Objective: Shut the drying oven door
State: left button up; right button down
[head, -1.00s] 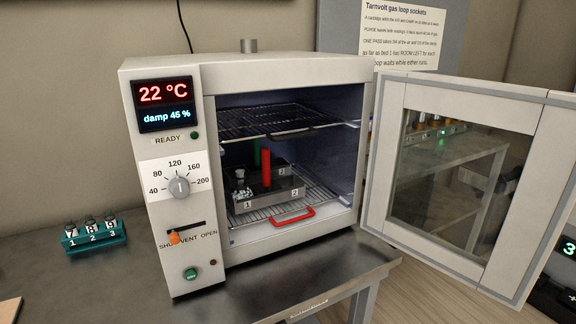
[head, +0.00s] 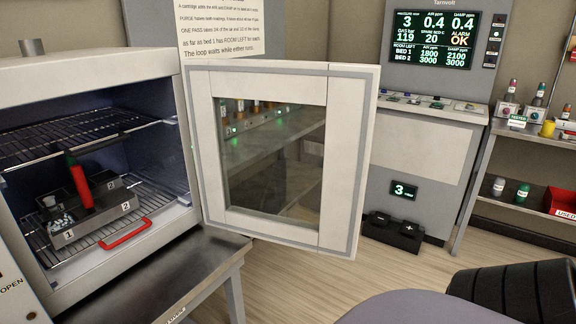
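The drying oven (head: 60,72) stands at the left on a dark bench, its chamber open to view. Its door (head: 338,160) is swung wide open to the right, a pale frame around a dark window. Neither gripper can be made out. A dark ribbed part and a rounded grey part at the lower right seem to be mine.
A grey cabinet with a readout screen (head: 432,38) stands behind the door. A shelf (head: 530,144) with bottles and a red bin (head: 560,202) is at the far right. Wooden floor is clear below the door.

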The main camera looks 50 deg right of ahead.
aim_at(349, 92)
jog(key=k+l+u, duration=0.1)
jog(key=l, duration=0.3)
jog(key=l+u, duration=0.1)
jog(key=l, duration=0.3)
jog(key=k+l+u, duration=0.1)
jog(key=l, duration=0.25)
jog(key=k+l+u, duration=0.1)
jog(key=l, duration=0.3)
jog(key=k+l+u, duration=0.1)
jog(key=l, duration=0.25)
jog(key=k+l+u, duration=0.1)
jog(key=k+l, duration=0.15)
jog(key=l+u, duration=0.25)
jog(key=l, duration=0.65)
jog(key=i+l+u, duration=0.1)
jog(key=l, duration=0.25)
jog(key=l+u, duration=0.1)
jog(key=l, duration=0.3)
jog(key=i+l+u, duration=0.1)
jog(key=i+l, duration=0.2)
jog(key=l, duration=0.15)
